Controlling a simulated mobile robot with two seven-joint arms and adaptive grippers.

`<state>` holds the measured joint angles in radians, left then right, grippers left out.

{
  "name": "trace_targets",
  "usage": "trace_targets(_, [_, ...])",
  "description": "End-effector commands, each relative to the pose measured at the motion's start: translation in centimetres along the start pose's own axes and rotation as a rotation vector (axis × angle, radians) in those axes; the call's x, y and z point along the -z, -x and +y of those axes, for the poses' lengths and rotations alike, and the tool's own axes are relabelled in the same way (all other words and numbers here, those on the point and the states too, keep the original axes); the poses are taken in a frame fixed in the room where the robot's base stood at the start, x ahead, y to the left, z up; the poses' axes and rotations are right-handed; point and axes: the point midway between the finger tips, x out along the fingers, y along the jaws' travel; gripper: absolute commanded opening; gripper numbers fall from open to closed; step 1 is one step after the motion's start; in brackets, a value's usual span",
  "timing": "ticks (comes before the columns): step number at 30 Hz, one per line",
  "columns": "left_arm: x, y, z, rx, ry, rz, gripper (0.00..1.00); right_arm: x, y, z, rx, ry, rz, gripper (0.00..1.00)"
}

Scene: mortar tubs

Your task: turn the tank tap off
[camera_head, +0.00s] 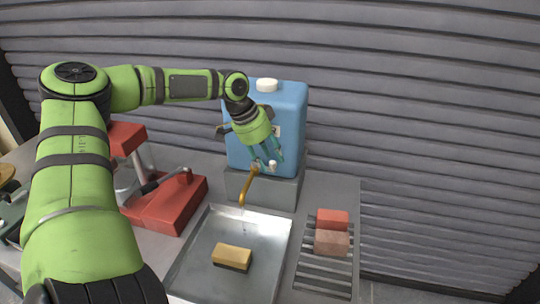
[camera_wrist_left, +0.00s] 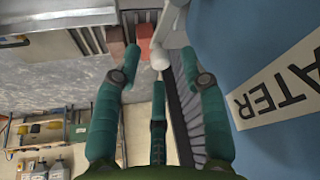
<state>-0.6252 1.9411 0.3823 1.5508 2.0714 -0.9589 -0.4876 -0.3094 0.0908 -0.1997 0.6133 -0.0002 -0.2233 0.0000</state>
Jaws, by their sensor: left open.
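The blue water tank (camera_head: 290,105) stands on a grey block (camera_head: 282,193) against the shutter. A brass tap spout (camera_head: 250,187) points down from its front over a metal tray (camera_head: 272,245). A faint pale streak, which looks like water, shows below the spout. My left gripper (camera_head: 268,162) is open at the front of the tank, just above the spout, and partly hides the tap. In the left wrist view a white tap handle (camera_wrist_left: 162,52) shows ahead, between the spread fingers; I cannot tell whether they touch it. My right gripper is not in view.
A yellow sponge (camera_head: 232,256) lies in the tray. Right of it, a slatted rack (camera_head: 325,276) bears a red block (camera_head: 332,219) and a brownish block (camera_head: 331,242). A red machine (camera_head: 165,205) with a lever stands left of the tray, close to my left arm.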

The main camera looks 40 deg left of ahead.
Motion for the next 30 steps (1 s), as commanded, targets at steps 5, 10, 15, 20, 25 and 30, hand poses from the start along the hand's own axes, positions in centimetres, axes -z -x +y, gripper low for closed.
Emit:
trace_targets(5, [0.0,-1.0,0.0,0.000,-0.001,-0.001,0.43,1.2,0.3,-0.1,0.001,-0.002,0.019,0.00])
trace_targets(10, [0.0,-1.2,0.0,0.001,-0.001,0.001,0.43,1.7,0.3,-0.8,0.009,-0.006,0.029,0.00])
trace_targets(15, [0.0,-1.2,0.0,0.001,-0.001,0.001,0.23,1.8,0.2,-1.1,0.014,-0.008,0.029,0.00])
trace_targets(20, [0.0,-1.2,0.0,0.001,-0.001,0.001,0.00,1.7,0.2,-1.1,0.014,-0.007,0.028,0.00])
trace_targets(25, [0.1,-1.3,-0.1,0.008,0.013,0.000,0.00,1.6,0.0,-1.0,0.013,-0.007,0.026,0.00])
trace_targets(30, [0.5,-1.6,-0.5,0.052,0.115,0.001,0.00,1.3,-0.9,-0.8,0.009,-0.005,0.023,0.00])
